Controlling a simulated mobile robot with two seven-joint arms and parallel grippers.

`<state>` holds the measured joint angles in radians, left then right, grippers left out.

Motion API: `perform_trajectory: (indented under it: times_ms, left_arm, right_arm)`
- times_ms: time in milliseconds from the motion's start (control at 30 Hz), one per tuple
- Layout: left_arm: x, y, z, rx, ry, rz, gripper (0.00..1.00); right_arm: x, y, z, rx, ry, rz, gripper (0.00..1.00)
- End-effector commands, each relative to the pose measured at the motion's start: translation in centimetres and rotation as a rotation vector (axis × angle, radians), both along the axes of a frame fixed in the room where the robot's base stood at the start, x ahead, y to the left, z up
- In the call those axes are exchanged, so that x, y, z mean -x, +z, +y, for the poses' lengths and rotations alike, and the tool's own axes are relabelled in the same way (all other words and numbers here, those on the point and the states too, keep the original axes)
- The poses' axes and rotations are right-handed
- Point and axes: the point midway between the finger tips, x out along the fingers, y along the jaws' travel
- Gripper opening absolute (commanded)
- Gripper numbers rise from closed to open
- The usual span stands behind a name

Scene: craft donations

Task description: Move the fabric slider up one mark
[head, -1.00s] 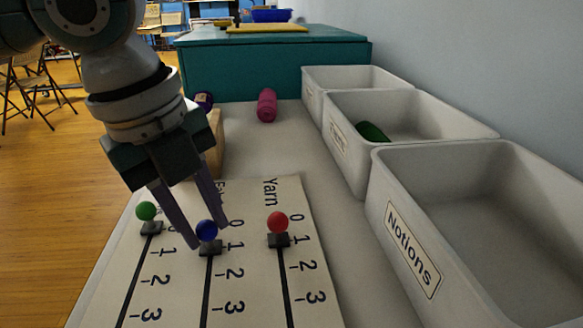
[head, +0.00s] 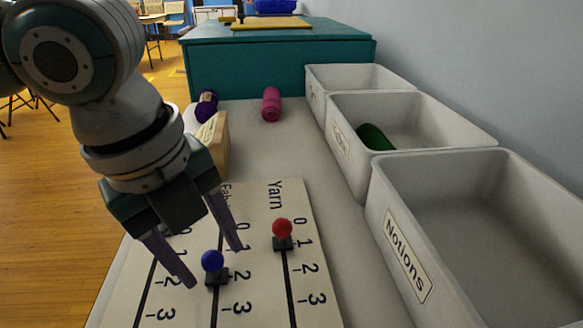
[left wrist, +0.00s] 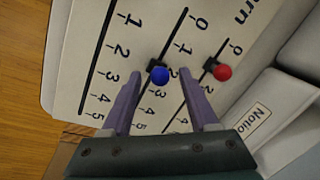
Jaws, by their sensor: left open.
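The fabric slider has a blue knob (head: 212,261) on a black block and stands on the middle track of the pale board (head: 262,215). Its block sits beside mark 2 in the head view. In the left wrist view the blue knob (left wrist: 160,75) is also near mark 2. My left gripper (head: 216,266) is open, with one finger on each side of the blue knob and visible gaps. It also shows open in the left wrist view (left wrist: 159,84). The "Fabric" label is partly hidden by a finger. My right gripper is not in view.
The red-knobbed yarn slider (head: 282,228) stands near mark 1, just right of my left gripper. The green knob is hidden. A Notions bin (head: 405,225) and two more bins line the right side. A pink roll (head: 271,104) and purple yarn (head: 206,104) lie farther back.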

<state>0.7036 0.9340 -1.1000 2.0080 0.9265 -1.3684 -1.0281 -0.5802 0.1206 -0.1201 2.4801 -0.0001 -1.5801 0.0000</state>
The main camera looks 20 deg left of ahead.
Motion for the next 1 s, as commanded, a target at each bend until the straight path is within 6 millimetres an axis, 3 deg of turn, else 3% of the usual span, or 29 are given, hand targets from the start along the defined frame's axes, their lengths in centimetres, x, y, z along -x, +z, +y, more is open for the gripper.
perform_trajectory:
  times_ms: [167, 600, 1000]
  left_arm:
    - [0.1, 0.8, 0.1, 0.000, 0.000, -0.001, 0.60]
    - [1.4, 8.7, 0.7, 0.000, -0.001, -0.003, 0.60]
    - [1.7, 9.8, 0.8, 0.000, 0.000, 0.000, 0.60]
  right_arm:
    - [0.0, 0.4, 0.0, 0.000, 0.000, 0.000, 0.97]
    - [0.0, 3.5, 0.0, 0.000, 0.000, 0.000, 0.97]
    - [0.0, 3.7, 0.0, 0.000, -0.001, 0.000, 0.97]
